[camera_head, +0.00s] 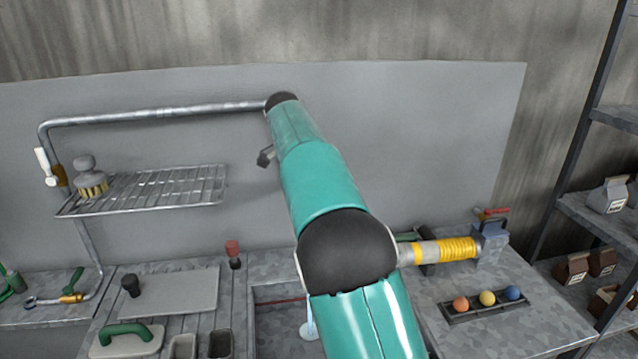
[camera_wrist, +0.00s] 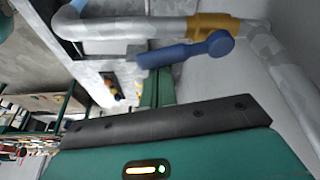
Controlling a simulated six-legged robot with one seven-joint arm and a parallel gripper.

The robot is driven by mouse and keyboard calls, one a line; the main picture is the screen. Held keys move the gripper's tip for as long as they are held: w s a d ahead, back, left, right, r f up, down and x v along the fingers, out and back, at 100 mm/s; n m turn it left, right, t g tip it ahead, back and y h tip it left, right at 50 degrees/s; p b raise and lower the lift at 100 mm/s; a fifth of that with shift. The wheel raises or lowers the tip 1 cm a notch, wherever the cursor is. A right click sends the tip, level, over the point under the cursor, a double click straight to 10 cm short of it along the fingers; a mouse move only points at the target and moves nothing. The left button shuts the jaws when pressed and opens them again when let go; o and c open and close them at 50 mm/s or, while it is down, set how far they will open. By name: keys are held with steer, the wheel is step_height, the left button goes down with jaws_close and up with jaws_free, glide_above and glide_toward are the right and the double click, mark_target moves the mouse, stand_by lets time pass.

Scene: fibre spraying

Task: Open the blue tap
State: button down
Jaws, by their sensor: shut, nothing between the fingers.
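The blue tap (camera_wrist: 185,52) shows in the wrist view. Its lever lies nearly along the grey pipe (camera_wrist: 165,28), slightly tilted, with its round hub beside a brass-coloured collar (camera_wrist: 205,26). My gripper (camera_wrist: 157,74) has teal fingers, shut and empty, partly hidden by its dark-edged housing. The fingertips appear just below the lever in that picture; I cannot tell whether they touch it. In the head view my teal arm reaches up toward the wall panel and hides the blue tap and most of my gripper.
A wire rack (camera_head: 150,190) holds a brush (camera_head: 90,178). A white-handled tap (camera_head: 45,167) sits on the left pipe (camera_head: 150,113). A green tap (camera_head: 74,284) is low left. Shelves (camera_head: 600,215) stand far right.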

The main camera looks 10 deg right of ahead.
steer(key=shift+s+a, duration=0.25)
steer(key=shift+a, duration=0.55)
steer(key=shift+s+a, duration=0.1)
steer(key=shift+a, duration=0.2)
steer(key=shift+r, duration=0.1)
steer(key=w+v, duration=0.1)
steer(key=v, duration=1)
steer(key=shift+s+r, duration=0.3)
steer(key=shift+s, duration=0.2)
